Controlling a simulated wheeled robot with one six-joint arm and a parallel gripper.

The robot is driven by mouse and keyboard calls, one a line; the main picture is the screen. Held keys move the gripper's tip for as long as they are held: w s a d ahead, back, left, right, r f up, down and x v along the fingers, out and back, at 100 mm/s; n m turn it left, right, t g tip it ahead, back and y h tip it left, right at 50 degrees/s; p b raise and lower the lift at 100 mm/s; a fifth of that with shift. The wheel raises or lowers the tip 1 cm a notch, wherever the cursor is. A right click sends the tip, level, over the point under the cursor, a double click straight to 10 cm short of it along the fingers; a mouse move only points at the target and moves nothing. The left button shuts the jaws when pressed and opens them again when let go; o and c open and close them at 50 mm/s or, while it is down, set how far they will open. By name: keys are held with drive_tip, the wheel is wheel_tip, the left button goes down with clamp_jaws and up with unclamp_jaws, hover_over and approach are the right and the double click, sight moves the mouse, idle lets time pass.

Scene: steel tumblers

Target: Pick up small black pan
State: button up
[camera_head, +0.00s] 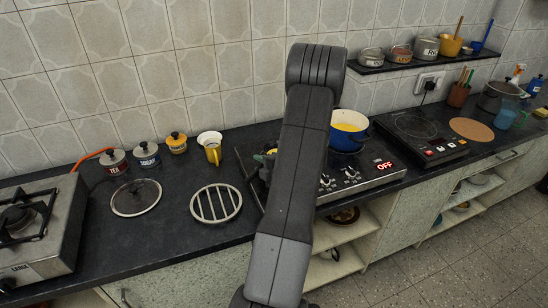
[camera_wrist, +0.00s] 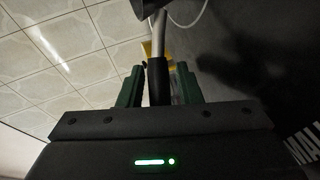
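The small black pan shows only in part in the wrist view. Its dark body (camera_wrist: 148,7) is cut off at the top edge, and a metal stem runs down to its black handle (camera_wrist: 158,82). My gripper (camera_wrist: 160,78) has its two green fingers close on either side of that handle and looks shut on it. In the head view my grey arm reaches over the counter and hides the pan and most of the gripper. I cannot tell whether the pan rests on something.
A blue pot (camera_head: 347,140) stands on the hob (camera_head: 370,168) right of my arm. A shelf (camera_head: 400,64) with pots hangs at the back right.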

clamp_jaws()
drive_tip(key=shift+r, duration=0.2)
wheel_tip(320, 180, up, 10)
drive_tip(key=shift+f, duration=0.15)
idle(1.0)
